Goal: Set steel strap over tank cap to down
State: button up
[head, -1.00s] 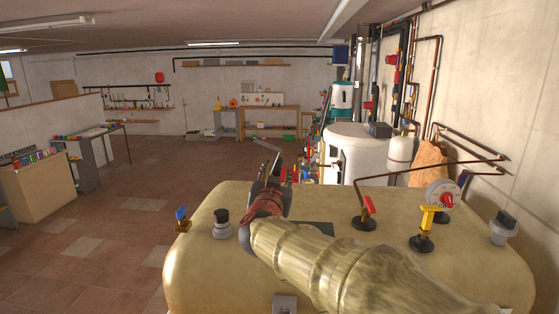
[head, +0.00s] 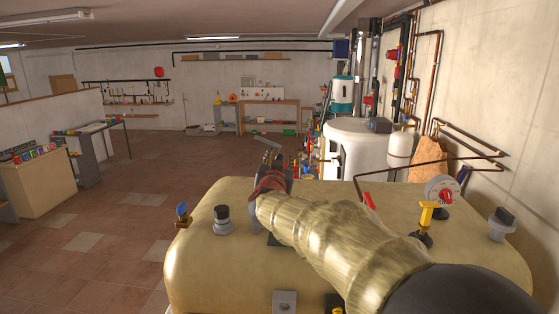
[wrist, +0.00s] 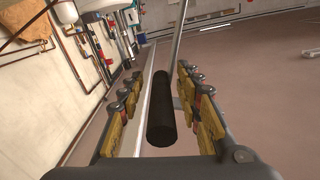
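My gripper (wrist: 165,112) is open in the wrist view, its yellow-padded fingers apart. A black cylindrical grip (wrist: 161,115) shows between the fingers, with a thin grey bar (wrist: 181,35) running beyond it. I see gaps beside the grip, and contact cannot be told. In the head view my gripper (head: 272,172) is beyond the far edge of the yellowish tank (head: 205,265), at the end of my arm. I cannot clearly identify the steel strap or the cap under it; my arm covers the middle of the tank top.
A white boiler (head: 352,150) and pipes are behind. Tiled floor at left is open.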

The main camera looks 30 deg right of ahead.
jog(key=shift+c, duration=0.9)
grip_shut()
jog(key=shift+f, duration=0.1)
